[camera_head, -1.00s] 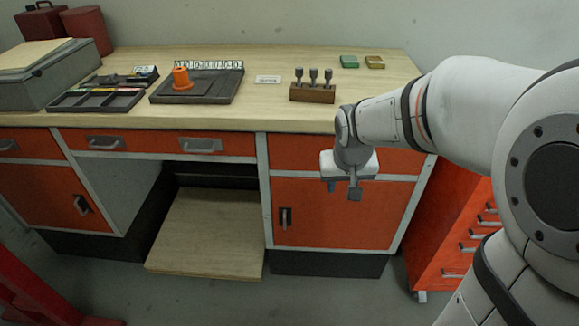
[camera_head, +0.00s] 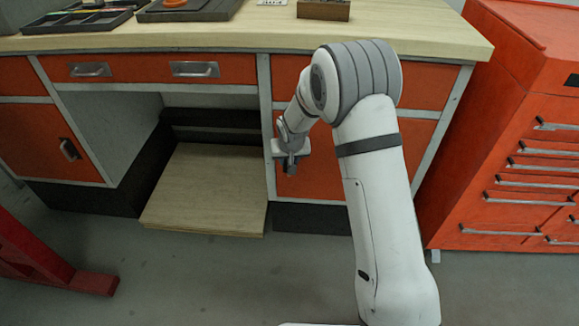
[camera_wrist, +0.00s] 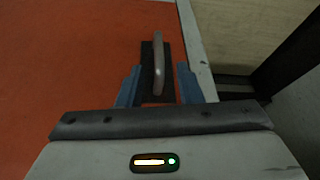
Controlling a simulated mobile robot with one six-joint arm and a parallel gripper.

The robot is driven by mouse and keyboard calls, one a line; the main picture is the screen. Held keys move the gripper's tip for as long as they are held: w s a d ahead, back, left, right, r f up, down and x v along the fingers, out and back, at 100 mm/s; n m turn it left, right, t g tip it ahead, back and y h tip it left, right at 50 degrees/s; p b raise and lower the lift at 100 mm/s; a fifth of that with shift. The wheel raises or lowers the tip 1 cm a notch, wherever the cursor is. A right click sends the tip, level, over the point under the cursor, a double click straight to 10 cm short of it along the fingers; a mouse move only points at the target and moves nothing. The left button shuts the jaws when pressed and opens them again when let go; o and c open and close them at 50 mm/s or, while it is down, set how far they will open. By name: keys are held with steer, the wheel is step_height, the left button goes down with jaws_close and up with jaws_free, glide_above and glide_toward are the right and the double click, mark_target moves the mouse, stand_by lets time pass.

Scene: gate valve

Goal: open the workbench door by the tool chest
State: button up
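The orange workbench door (camera_head: 318,172) is the one at the right end of the bench, beside the red tool chest (camera_head: 510,135). It looks shut and is partly hidden behind my arm. My gripper (camera_head: 290,168) is at the door's left edge, over the handle, which it hides in the head view. In the wrist view the door's grey upright handle (camera_wrist: 158,62) stands on a dark plate. My two blue-grey fingers (camera_wrist: 158,88) are apart, one on each side of the handle's near end, with gaps to it.
Left of the door is an open bay with a low wooden board (camera_head: 205,190). A red frame foot (camera_head: 90,282) is on the floor at the left. The floor before the door is clear.

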steer(key=shift+b+x, duration=0.35)
steer(key=shift+x, duration=1.55)
steer(key=shift+d, duration=0.1)
jaws_close()
